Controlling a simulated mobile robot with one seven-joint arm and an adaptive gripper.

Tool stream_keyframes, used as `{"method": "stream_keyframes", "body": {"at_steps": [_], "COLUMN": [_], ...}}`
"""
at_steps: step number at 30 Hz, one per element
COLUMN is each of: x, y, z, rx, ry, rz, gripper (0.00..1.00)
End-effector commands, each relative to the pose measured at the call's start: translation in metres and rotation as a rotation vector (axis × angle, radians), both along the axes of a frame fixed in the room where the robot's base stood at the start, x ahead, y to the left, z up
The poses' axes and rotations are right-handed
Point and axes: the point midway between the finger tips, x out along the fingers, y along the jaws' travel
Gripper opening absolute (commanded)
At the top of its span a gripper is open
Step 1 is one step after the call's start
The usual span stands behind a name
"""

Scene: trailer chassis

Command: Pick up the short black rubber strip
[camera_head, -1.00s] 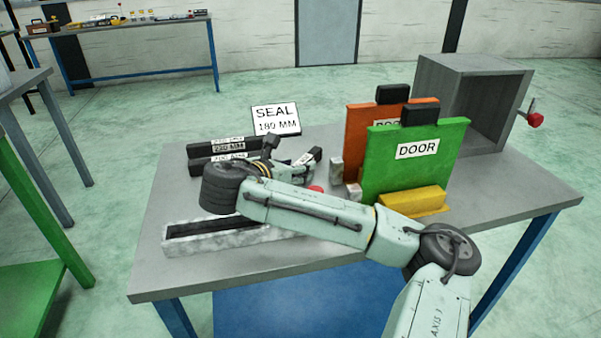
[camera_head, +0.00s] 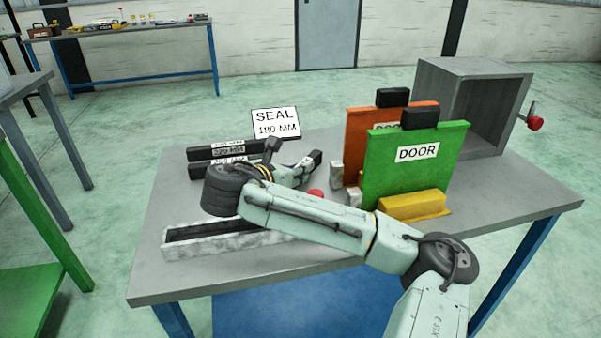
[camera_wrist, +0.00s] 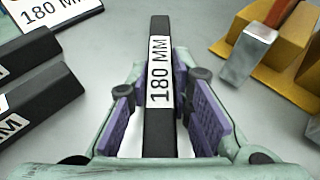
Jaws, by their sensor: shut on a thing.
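A short black rubber strip with a white "180 MM" label (camera_wrist: 158,115) stands lengthwise between the purple pads of my gripper (camera_wrist: 160,110) in the wrist view. The pads are shut on it from both sides. In the head view my gripper (camera_head: 293,172) is at the middle of the grey table, mostly hidden behind my wrist, and the strip's dark end (camera_head: 313,159) shows to its right. I cannot tell how far the strip is from the tabletop.
Labelled black strips (camera_head: 216,150) lie at the left, below a "SEAL 180 MM" sign (camera_head: 275,122). A grey open-topped channel (camera_head: 185,247) lies in front. A green door panel (camera_head: 415,165) in a yellow stand (camera_head: 412,207), an orange panel (camera_head: 360,125) and a grey box (camera_head: 470,75) stand right.

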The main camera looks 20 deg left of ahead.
Motion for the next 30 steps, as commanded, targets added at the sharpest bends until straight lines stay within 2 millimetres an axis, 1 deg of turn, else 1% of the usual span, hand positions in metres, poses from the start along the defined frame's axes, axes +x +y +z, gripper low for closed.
{"method": "stream_keyframes", "body": {"at_steps": [12, 17, 20, 23, 26, 27, 30], "x": [0.0, 0.0, 0.001, 0.001, 0.0, 0.0, -0.016], "y": [0.0, 0.0, 0.0, 0.0, 0.0, 0.0, 0.005], "z": [0.001, 0.007, 0.018, 0.035, 0.063, 0.074, 0.075], "rx": [0.001, 0.0, 0.001, 0.0, 0.001, 0.001, -0.006], "ry": [-0.001, -0.003, -0.006, -0.007, -0.01, -0.01, -0.011], "rz": [0.0, 0.0, -0.001, -0.001, -0.001, -0.001, 0.007], "gripper": [0.0, 0.0, 0.0, 0.0, 0.0, 0.0, 0.0]}}
